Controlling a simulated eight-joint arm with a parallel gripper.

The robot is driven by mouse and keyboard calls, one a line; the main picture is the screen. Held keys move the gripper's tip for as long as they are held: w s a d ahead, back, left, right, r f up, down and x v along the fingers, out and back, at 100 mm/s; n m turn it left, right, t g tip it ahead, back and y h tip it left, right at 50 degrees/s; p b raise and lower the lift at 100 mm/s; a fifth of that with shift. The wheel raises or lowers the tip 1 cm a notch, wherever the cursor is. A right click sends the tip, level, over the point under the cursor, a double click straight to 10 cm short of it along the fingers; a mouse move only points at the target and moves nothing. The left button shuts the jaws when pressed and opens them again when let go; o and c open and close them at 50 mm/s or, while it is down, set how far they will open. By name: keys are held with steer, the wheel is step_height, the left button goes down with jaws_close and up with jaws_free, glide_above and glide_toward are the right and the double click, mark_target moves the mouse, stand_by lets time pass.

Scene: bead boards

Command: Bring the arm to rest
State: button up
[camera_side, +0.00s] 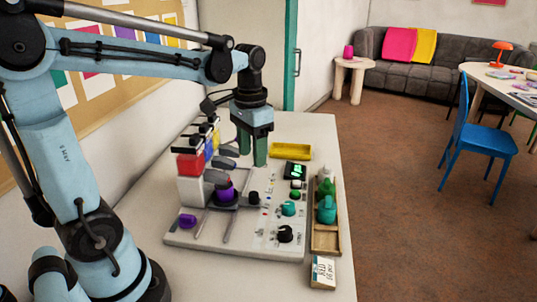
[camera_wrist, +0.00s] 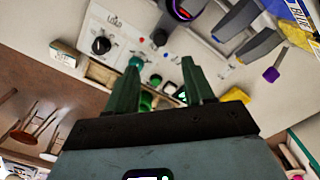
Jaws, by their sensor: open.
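My gripper (camera_side: 252,152) hangs from my light blue arm above the white bead board (camera_side: 240,238), with its green fingers pointing down. In the wrist view my gripper (camera_wrist: 160,90) shows its two green fingers spread apart with nothing between them. The fingers are above the board near its back part and appear clear of it. My arm is raised and stretched out over the table, not folded.
A yellow tray (camera_side: 291,151) lies behind the board. A wooden tray (camera_side: 325,240) with green bottles (camera_side: 327,209) stands on its right. Red, yellow and blue containers (camera_side: 190,164) stand at the left. A purple cup (camera_side: 225,192) and a black knob (camera_side: 285,234) are on the board.

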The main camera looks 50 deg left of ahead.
steer(key=shift+r, duration=0.4)
steer(key=s+d+f+t, duration=0.2)
steer(key=s+d+t, duration=0.2)
steer(key=d+t, duration=0.3)
steer(key=shift+s+d+f, duration=0.15)
steer(key=shift+d+f, duration=0.05)
steer(key=shift+f, duration=0.15)
